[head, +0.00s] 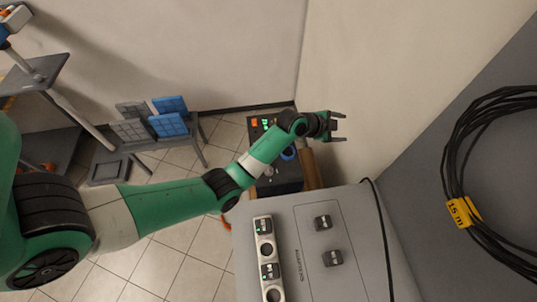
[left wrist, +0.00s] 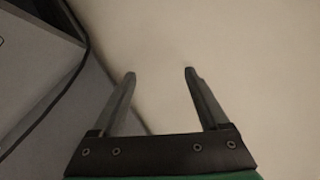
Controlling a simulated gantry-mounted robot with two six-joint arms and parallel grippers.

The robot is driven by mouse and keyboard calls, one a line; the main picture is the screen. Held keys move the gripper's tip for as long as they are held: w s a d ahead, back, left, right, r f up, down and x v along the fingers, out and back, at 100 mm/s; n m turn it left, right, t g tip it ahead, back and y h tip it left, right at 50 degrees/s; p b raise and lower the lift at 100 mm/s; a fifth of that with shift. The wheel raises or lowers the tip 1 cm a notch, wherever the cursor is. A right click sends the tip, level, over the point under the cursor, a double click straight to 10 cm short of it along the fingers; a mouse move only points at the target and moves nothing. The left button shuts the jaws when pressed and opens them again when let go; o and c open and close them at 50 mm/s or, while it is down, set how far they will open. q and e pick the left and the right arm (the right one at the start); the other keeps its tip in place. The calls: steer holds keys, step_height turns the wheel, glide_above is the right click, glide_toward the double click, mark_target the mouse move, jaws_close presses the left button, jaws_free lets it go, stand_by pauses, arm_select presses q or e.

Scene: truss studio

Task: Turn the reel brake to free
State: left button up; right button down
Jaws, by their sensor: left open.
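I cannot pick out a reel brake for sure in either view. A dark unit with orange and green marks (head: 263,128) stands behind my left forearm, partly hidden by it. My left gripper (head: 343,128) is open and empty, in the air near the pale wall, to the right of that unit and beyond the grey cabinet. In the left wrist view its two fingers (left wrist: 160,73) stand apart with only bare wall between them. My right gripper is in neither view.
A grey cabinet (head: 375,262) carries a socket strip (head: 265,252) and two dark switches (head: 328,240). A black cable (head: 382,230) runs along it. A coiled cable with a yellow tag (head: 462,213) hangs at right. Blue and grey panels (head: 168,124) stand on a rack at left.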

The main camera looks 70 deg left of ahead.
arm_select(q)
steer(key=s+a+f+g+p, duration=0.3)
steer(key=s+a+f+p, duration=0.1)
steer(key=s, duration=0.3)
arm_select(e)
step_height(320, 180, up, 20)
steer(key=p, duration=1.2)
arm_select(q)
steer(key=n+g+h+b, duration=0.2)
steer(key=n+g, duration=0.2)
glide_toward(268, 169)
steer(key=b+x, duration=0.9)
steer(key=b, duration=0.1)
steer(key=shift+s+a+b, duration=0.15)
steer(key=shift+b, duration=0.15)
steer(key=shift+w+f+b, duration=0.25)
steer(key=shift+f+b, duration=0.15)
steer(key=shift+b, duration=0.15)
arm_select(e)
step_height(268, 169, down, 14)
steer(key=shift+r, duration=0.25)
arm_select(q)
steer(key=shift+r, duration=0.1)
steer(key=shift+n, duration=0.3)
jaws_close()
